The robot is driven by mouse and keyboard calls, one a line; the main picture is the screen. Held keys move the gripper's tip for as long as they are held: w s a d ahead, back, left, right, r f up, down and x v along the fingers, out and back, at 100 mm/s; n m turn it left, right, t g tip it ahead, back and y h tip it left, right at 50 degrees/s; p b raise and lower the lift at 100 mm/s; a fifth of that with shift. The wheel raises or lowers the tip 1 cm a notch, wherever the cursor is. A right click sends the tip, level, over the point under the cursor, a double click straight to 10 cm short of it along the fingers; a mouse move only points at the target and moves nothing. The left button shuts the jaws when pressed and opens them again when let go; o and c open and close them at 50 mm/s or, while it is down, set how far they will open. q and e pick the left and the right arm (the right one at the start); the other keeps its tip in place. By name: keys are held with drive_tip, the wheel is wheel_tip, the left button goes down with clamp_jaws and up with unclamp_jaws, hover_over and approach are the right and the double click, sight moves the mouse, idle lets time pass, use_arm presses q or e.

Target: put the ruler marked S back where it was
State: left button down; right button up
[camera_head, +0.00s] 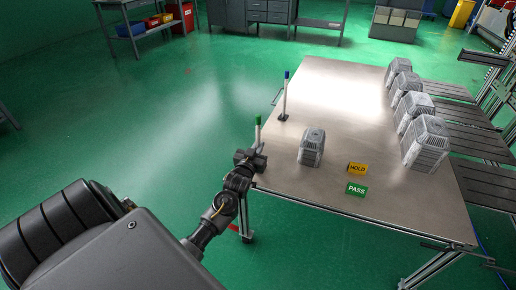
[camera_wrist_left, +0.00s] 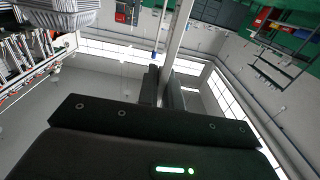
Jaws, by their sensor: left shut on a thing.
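My left gripper (camera_head: 255,155) is at the near left edge of the table, shut on a slim pale upright piece with a green top (camera_head: 258,131). In the left wrist view the pale bar (camera_wrist_left: 180,28) rises from between the fingers (camera_wrist_left: 163,75). I take it for the ruler, but no S mark is readable. A similar white upright piece with a blue top (camera_head: 285,97) stands on a dark foot farther back near the table's left edge. Whether the held piece touches the table is hidden by the gripper. My right gripper is not in view.
A grey ribbed housing (camera_head: 312,147) stands just right of the gripper. Several more (camera_head: 425,143) line the table's right side. A yellow HOLD sign (camera_head: 357,168) and a green PASS sign (camera_head: 356,190) stand near the front. The middle of the metal table (camera_head: 345,105) is clear.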

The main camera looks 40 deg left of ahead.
use_arm(q)
drive_tip(key=shift+f, duration=0.1)
drive_tip(key=c, duration=1.6)
unclamp_jaws()
drive_tip(key=shift+o, duration=0.2)
